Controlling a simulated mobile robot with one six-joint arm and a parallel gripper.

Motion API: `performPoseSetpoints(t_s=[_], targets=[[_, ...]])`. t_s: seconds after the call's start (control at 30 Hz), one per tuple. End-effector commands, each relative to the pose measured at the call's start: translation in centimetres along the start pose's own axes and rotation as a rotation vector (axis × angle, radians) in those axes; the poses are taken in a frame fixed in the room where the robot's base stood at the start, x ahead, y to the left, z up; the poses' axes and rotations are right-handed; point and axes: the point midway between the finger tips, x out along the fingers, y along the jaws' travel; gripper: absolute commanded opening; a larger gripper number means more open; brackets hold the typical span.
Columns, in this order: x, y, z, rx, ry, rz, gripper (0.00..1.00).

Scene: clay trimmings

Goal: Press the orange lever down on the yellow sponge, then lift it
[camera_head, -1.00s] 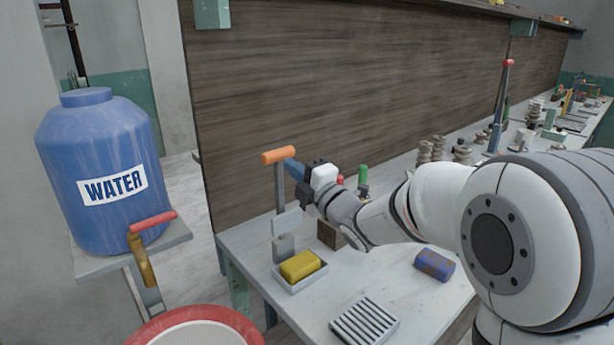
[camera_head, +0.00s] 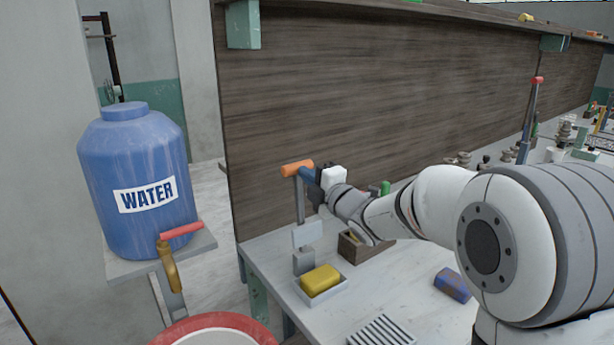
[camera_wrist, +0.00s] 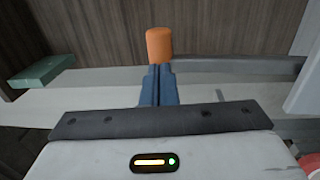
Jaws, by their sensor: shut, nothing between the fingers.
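The lever's orange handle (camera_head: 297,168) sits at the top of an upright grey bar, above a pale plate (camera_head: 307,234). The yellow sponge (camera_head: 320,280) lies in a shallow grey tray (camera_head: 325,297) below and in front of the plate. My gripper (camera_head: 304,173) has its blue fingers shut and empty at the handle's right end. In the wrist view the orange handle (camera_wrist: 159,45) stands just beyond my fingertips (camera_wrist: 159,69). I cannot tell whether they touch it. The sponge is out of the wrist view.
A blue water container (camera_head: 138,180) with a red-handled tap stands on a shelf at the left. A wooden box (camera_head: 362,246) stands right of the lever, a blue-purple block (camera_head: 453,284) further right. A slotted grate (camera_head: 380,330) lies in front. A wooden panel (camera_head: 400,90) rises behind.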

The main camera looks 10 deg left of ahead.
Motion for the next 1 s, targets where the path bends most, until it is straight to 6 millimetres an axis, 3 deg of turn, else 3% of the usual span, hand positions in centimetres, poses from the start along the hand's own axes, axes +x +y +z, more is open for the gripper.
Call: performPoseSetpoints(t_s=[0.37,0.53,1.0], targets=[[0.0,0.3,0.5,-0.004,-0.004,0.003,0.0],[-1.2,0.0,0.8,-0.004,-0.006,0.004,0.0],[-11.1,-0.2,1.4,0.001,-0.012,0.001,0.0]])
